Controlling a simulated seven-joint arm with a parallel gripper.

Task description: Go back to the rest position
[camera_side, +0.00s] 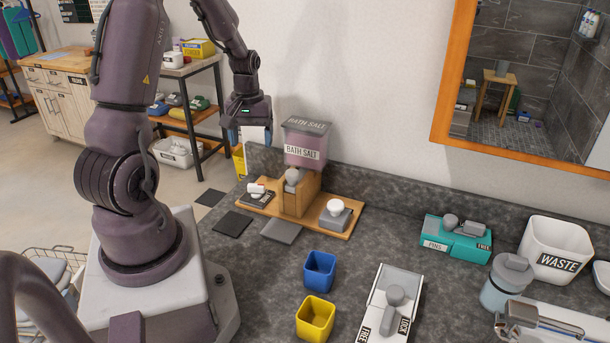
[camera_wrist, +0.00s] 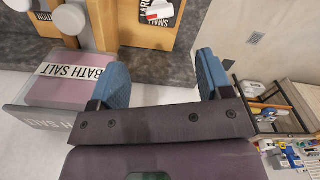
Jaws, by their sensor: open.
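My gripper (camera_side: 248,136) hangs in the air to the left of the bath salt dispenser (camera_side: 306,145), pointing down. In the wrist view its two blue fingertips (camera_wrist: 162,80) are spread apart with nothing between them. The dispenser, a mauve box with a grey lid, sits on a wooden stand (camera_side: 299,193) on the counter. It also shows in the wrist view (camera_wrist: 62,88), at the left, with its label in sight. The gripper does not appear to touch it.
A blue cup (camera_side: 320,270) and a yellow cup (camera_side: 315,317) stand on the grey counter (camera_side: 262,275). A teal pins box (camera_side: 455,239), a white lock panel (camera_side: 378,285) and a white waste bin (camera_side: 556,247) are to the right. A wall with a framed mirror (camera_side: 448,75) rises behind.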

